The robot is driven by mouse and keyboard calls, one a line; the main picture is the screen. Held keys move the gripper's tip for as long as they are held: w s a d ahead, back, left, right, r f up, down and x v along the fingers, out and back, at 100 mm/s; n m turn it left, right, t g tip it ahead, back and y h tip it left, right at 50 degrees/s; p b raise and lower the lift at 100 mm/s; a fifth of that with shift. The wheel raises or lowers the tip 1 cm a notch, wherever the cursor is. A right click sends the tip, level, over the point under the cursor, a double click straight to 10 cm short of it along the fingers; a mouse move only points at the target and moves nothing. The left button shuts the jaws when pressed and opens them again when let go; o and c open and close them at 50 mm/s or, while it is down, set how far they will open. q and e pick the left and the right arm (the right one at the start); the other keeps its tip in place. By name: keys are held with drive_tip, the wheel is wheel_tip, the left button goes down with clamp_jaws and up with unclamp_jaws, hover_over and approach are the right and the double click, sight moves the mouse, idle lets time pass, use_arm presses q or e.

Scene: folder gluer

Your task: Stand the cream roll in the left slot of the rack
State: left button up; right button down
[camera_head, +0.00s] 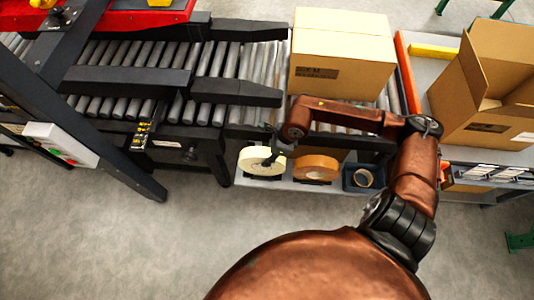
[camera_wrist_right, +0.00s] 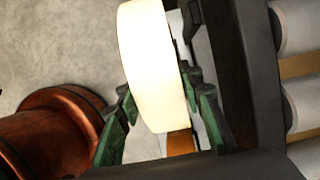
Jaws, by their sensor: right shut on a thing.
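The cream roll (camera_head: 256,163) stands upright at the left end of the shelf beside the conveyor. My right gripper (camera_head: 274,158) is shut on it, from its right and upper side. In the right wrist view the cream roll (camera_wrist_right: 150,60) sits between the green fingers of the right gripper (camera_wrist_right: 163,100). Dark rack parts (camera_head: 263,178) show just under the roll; I cannot tell whether the roll rests in the left slot or hangs slightly above it. An orange-brown roll (camera_head: 316,166) stands to its right. My left gripper is out of view.
A dark bin (camera_head: 352,182) with a small tape roll (camera_head: 364,177) is right of the orange-brown roll. A closed carton (camera_head: 342,60) sits on the roller conveyor behind. An open carton (camera_head: 485,85) stands on the right-hand table. The floor in front is clear.

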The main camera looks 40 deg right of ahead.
drive_tip(key=shift+w+f, duration=0.1)
drive_tip(key=shift+f, duration=0.1)
idle(0.4)
drive_tip(key=shift+f+b, duration=0.7)
drive_tip(key=shift+f, duration=0.55)
drive_tip(key=c, duration=1.6)
unclamp_jaws()
drive_tip(key=o, duration=0.3)
drive_tip(key=shift+o, duration=0.3)
drive_tip(key=shift+f, duration=0.1)
drive_tip(key=v, duration=1.2)
